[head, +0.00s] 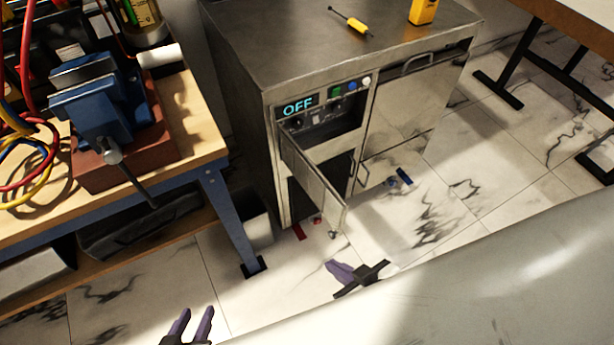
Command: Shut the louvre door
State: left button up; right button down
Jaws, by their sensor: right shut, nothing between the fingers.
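The louvre door (313,182) is on the front of a grey metal cabinet (239,88). It stands ajar, swung outward from its left edge, with its free edge toward me. The dark opening (340,166) shows to the right of it. My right gripper (331,268) is shut and empty, its purple fingers pointing left. In the picture it is below the door's lower free corner and apart from it. My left gripper (197,313) is at the bottom edge, its two purple fingers apart and empty, well away from the door.
An OFF display (297,106) and buttons sit above the door. A closed panel with a handle (361,175) is to the right. A workbench (199,158) with a blue vise (103,108) stands left. Small parts (398,179) lie on the marble floor. A large pale surface (450,300) fills the lower right.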

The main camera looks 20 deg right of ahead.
aim_at(329, 201)
jog(key=z, duration=1.45)
jog(key=k, duration=0.65)
jog(key=u, duration=0.5)
